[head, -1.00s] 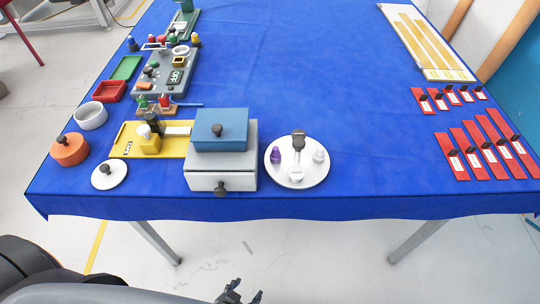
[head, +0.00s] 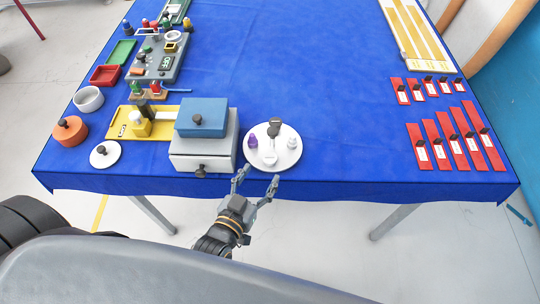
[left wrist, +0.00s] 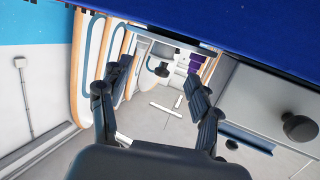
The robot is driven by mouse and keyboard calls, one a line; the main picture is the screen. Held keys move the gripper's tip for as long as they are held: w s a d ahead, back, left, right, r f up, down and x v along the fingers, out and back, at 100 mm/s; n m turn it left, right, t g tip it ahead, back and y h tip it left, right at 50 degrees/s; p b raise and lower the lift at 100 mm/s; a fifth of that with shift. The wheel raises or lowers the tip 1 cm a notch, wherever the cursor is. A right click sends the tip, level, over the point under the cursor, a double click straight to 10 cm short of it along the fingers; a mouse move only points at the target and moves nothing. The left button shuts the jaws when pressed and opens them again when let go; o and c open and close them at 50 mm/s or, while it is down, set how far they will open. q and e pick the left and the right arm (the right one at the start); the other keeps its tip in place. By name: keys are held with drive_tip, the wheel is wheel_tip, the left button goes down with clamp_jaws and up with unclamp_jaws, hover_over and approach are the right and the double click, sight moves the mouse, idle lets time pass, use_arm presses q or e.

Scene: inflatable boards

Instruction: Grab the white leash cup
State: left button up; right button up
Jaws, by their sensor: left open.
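A white round tray (head: 282,159) stands near the table's front edge in the head view. On it are a white piece at the front (head: 268,157), a small white piece at the right (head: 292,143), a purple piece (head: 252,141) and a black-topped piece (head: 274,128). I cannot tell for sure which white piece is the leash cup. My left gripper (head: 257,177) is open and empty, its fingers spread just in front of the tray at the table edge. Its open fingers also show in the left wrist view (left wrist: 156,78). My right gripper is not in view.
A grey drawer box (head: 203,153) with a blue box (head: 201,118) on top stands just left of the tray. Its knob (left wrist: 300,128) shows in the left wrist view. Red strips (head: 422,146) lie at the right. The blue table (head: 335,120) is clear between them.

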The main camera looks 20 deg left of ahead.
sight(269, 159)
use_arm(q)
drive_tip(key=shift+x, duration=1.25)
drive_tip(key=shift+w+p, duration=0.2)
drive_tip(key=shift+p, duration=0.1)
drive_tip(key=p+x, duration=0.1)
drive_tip(key=x, duration=0.3)
drive_tip(key=shift+w+a+p, duration=0.1)
drive_tip(key=shift+p, duration=0.25)
drive_tip(key=shift+w, duration=0.3)
drive_tip(key=shift+f, duration=0.1)
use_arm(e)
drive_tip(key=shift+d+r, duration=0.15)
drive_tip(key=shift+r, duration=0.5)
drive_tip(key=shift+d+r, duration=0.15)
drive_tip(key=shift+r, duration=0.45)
use_arm(q)
drive_tip(key=shift+c, duration=0.4)
drive_tip(key=c, duration=0.9)
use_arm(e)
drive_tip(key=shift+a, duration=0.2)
